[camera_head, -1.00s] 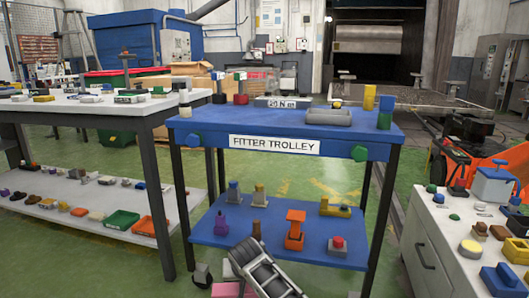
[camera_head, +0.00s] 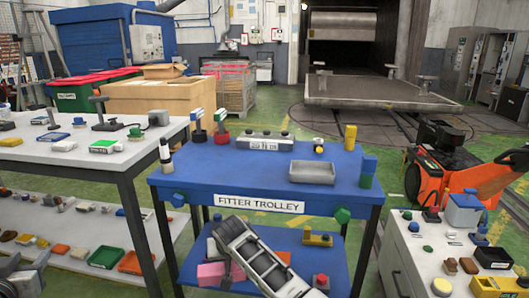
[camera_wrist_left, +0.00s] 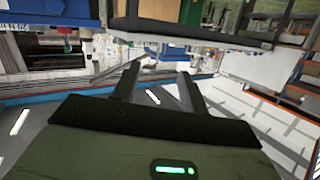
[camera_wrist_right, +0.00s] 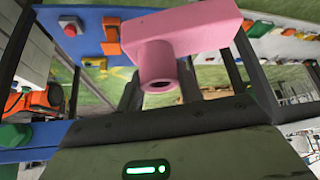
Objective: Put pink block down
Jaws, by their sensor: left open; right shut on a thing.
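The pink block (camera_wrist_right: 190,35) has a hollow round stub and is in my right gripper (camera_wrist_right: 160,85), whose fingers are shut on it. In the head view the pink block (camera_head: 213,272) shows partly behind my right forearm, in front of the lower shelf (camera_head: 300,262) of the fitter trolley. I cannot tell whether it touches the shelf. My left gripper (camera_head: 22,275) is at the lower left corner of the head view, beside the white table. In the left wrist view the left gripper (camera_wrist_left: 157,80) is open, with nothing between its fingers.
The trolley top (camera_head: 265,180) holds a grey tray (camera_head: 312,171), a yellow block (camera_head: 350,137) and several other parts. An orange block and a yellow part (camera_head: 317,239) are on the lower shelf. A white table (camera_head: 95,155) stands left; a grey cabinet (camera_head: 425,255) with parts stands right.

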